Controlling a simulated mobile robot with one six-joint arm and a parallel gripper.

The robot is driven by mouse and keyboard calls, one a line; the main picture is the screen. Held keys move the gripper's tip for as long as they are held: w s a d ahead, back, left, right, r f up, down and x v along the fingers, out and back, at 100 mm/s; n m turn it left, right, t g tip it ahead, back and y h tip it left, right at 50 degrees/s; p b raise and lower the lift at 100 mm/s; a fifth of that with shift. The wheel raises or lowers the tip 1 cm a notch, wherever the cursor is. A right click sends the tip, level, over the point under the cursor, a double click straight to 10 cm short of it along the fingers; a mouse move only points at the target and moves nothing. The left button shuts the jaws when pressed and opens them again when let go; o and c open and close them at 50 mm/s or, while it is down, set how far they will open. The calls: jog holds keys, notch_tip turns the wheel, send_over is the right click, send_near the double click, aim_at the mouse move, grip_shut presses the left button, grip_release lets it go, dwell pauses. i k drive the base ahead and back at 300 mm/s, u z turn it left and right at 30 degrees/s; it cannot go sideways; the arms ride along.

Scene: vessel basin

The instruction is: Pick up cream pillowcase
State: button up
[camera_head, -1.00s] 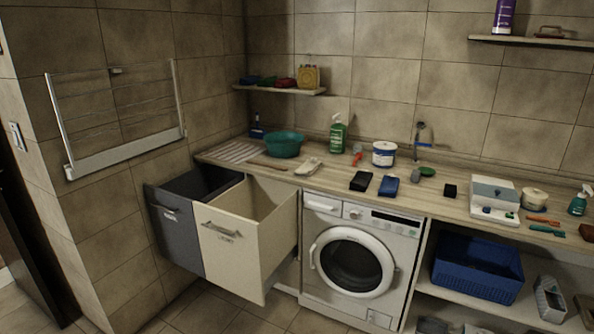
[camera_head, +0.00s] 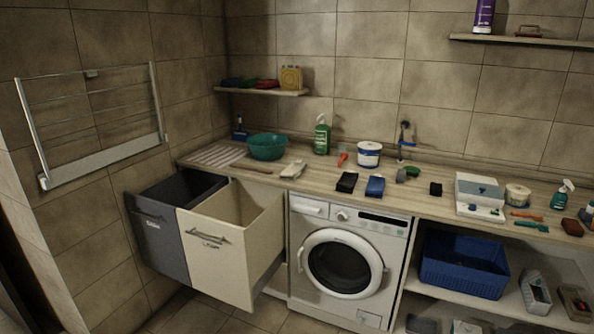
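I cannot make out a cream pillowcase for certain. A small cream item (camera_head: 293,169) lies on the wooden counter (camera_head: 325,181), right of the teal basin (camera_head: 268,147); it is too small to tell whether it is cloth. Two pull-out bins stand open below the counter's left end: a dark grey one (camera_head: 158,240) and a cream one (camera_head: 216,258). The floor of neither bin is visible, so any contents are hidden. My gripper is not in view.
A white washing machine (camera_head: 308,210) with its door shut stands right of the cream bin. A blue crate (camera_head: 463,275) sits on a low shelf further right. Bottles, a white tub (camera_head: 369,155) and brushes stand on the counter. A drying rack (camera_head: 95,125) hangs on the left wall.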

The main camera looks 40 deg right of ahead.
aim_at(295, 169)
jog(key=i, duration=0.9)
jog(key=u, duration=0.05)
